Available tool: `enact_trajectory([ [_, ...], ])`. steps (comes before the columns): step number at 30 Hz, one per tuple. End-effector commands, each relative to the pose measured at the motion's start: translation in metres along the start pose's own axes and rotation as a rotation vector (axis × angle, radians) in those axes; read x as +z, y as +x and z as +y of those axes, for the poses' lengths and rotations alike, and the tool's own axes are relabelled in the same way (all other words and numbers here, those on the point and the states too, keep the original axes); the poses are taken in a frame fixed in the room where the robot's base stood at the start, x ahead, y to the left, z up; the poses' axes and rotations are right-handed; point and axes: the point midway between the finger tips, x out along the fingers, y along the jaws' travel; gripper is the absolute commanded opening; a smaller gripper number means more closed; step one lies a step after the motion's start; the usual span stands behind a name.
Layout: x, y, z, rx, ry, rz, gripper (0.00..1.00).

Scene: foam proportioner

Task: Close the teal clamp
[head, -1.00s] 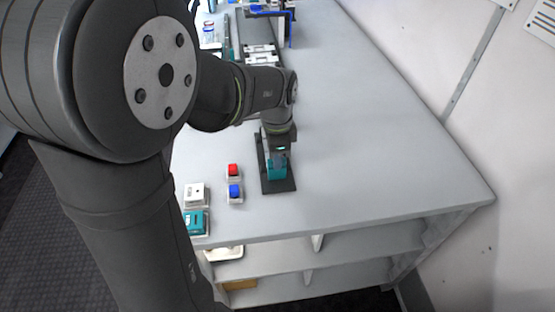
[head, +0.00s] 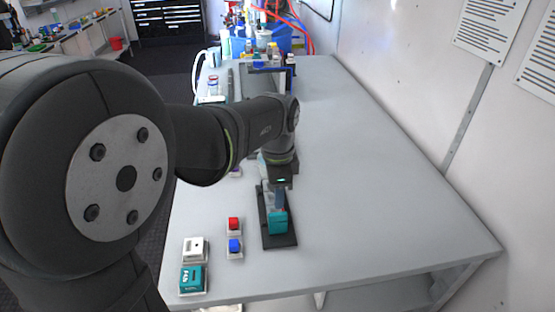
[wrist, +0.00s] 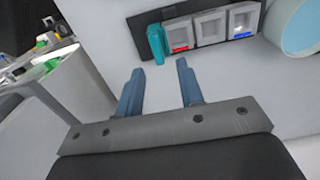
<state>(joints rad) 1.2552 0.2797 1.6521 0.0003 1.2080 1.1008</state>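The teal clamp (head: 277,222) is a small teal block at the near end of a dark base plate (head: 282,241) on the bench. In the wrist view the teal clamp (wrist: 157,42) stands at the left end of the dark plate, beside a row of light blocks. I cannot tell whether it is open or closed. My gripper (wrist: 160,66) is open and empty, its two blue-grey fingers apart, with the clamp just beyond the fingertips. In the head view my gripper (head: 279,203) is over the plate, behind the clamp, and partly hides the plate.
A red button (head: 233,223) and a blue button (head: 234,245) are left of the plate. A white box (head: 194,249) and a teal box (head: 193,279) stand farther left near the front edge. The bench (head: 370,200) is clear to the right, up to the wall.

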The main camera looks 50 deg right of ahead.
Motion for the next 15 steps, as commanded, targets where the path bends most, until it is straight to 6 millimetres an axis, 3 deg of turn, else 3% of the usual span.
enact_trajectory([
  [6,0.0,-0.056,-0.001,-0.005,0.0,0.002,0.35],
  [15,0.0,-0.102,-0.001,-0.002,0.0,0.001,0.35],
])
